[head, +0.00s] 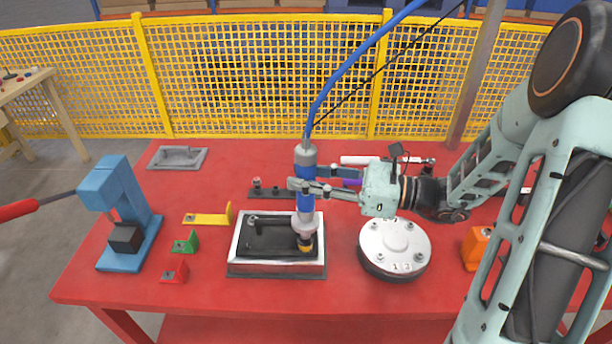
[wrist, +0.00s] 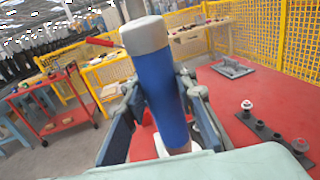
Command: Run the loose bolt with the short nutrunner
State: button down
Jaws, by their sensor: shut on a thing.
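A blue nutrunner (head: 305,203) with a grey cap and a yellow-ringed lower end stands roughly upright in my gripper (head: 308,188). My gripper is shut around its blue body, which also fills the middle of the wrist view (wrist: 162,90). Its lower end is over the right part of a pale-rimmed tray (head: 238,245) with a black interior; I cannot tell if it touches. A round grey cover (head: 395,240) with several bolts and number marks sits right of the tray. I cannot tell which bolt is loose.
A blue hose (head: 340,75) rises from the nutrunner. A blue press (head: 126,205) and yellow, green and red brackets stand left. A dark socket rail (head: 266,192) lies behind the tray. An orange block (head: 475,247) is at right. A yellow mesh fence (head: 255,80) stands behind the red table.

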aim_at(307, 156)
dwell(0.3)
jog(key=shift+r+p, duration=2.45)
jog(key=shift+r, duration=0.15)
jog(key=shift+d, duration=0.1)
